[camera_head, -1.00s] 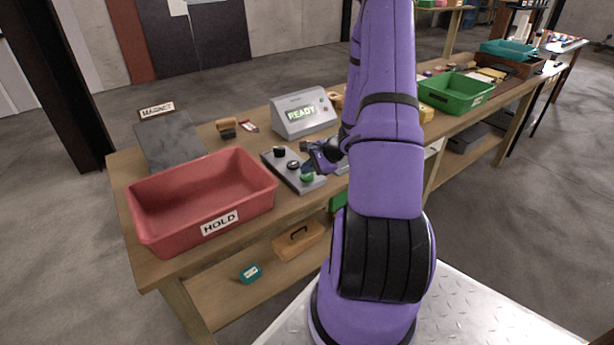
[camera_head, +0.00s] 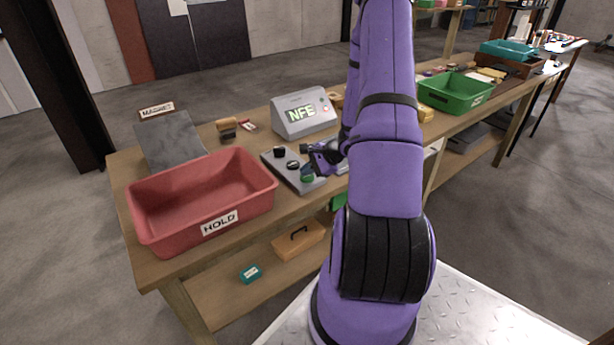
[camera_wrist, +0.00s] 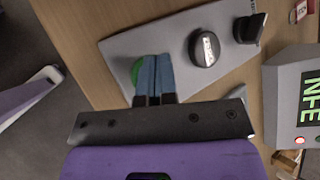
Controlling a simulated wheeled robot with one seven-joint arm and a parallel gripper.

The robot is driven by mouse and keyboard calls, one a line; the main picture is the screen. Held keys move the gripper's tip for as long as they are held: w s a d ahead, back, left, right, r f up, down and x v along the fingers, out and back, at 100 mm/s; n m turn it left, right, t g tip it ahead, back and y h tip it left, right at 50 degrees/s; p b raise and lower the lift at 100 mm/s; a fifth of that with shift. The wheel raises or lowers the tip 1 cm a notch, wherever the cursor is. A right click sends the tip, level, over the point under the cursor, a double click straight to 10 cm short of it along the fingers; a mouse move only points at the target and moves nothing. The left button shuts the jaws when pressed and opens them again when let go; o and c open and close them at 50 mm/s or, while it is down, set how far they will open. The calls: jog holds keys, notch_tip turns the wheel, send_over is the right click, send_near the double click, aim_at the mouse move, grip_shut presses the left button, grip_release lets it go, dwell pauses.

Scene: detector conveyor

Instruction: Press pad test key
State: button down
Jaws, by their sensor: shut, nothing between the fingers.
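A grey key panel (camera_head: 286,176) lies on the bench and holds a green key (camera_head: 307,179) at its near end and two black keys (camera_head: 293,165) (camera_head: 279,152) further back. In the wrist view, the green key (camera_wrist: 136,71) is partly hidden behind the fingertips.
A red HOLD bin (camera_head: 160,213) stands left of the panel, with a grey slab (camera_head: 170,140) by the MAGNET sign behind it. A green bin (camera_head: 455,92) stands further right on the bench. My arm hides part of the bench.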

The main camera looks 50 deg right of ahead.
aim_at(307, 178)
jog(key=shift+r, duration=0.85)
jog(key=shift+r, duration=2.5)
